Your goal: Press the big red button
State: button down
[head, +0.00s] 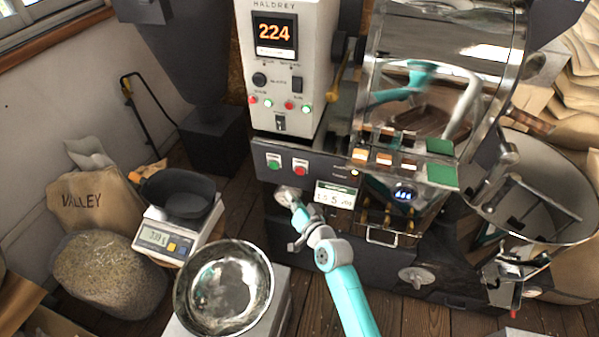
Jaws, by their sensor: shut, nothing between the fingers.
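The red button (299,167) is a round red cap on a white plate, on the dark front panel of the roasting machine. It is in plain view and nothing covers it. A similar green button (273,162) is just to its left. My gripper (293,246) shows small and grey at the end of my teal arm, below the red button in the picture and apart from it. Its fingers are shut and empty. How far it is from the panel in depth is hard to tell.
The control box (288,75) above reads 224 and has small red and green lights. A small display (336,196) is right of my wrist. A metal bowl (224,287) and a scale (166,241) with a dark pan stand at lower left. The glossy drum (440,50) is at right.

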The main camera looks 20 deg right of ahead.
aim_at(292, 169)
jog(key=w+d, duration=0.4)
jog(key=w, duration=0.1)
jog(key=shift+w, duration=0.25)
dwell(1.4)
jog(key=shift+w+d, duration=0.25)
jog(key=shift+w, duration=0.1)
jog(key=shift+w+d, duration=0.25)
jog(key=shift+w, duration=0.05)
dwell(0.9)
dwell(0.3)
jog(key=shift+s+a, duration=0.5)
jog(key=shift+s, duration=0.15)
jog(key=shift+s+a, duration=0.75)
jog(key=shift+s, duration=0.3)
jog(key=shift+s+a, duration=0.75)
jog(key=shift+s, duration=0.25)
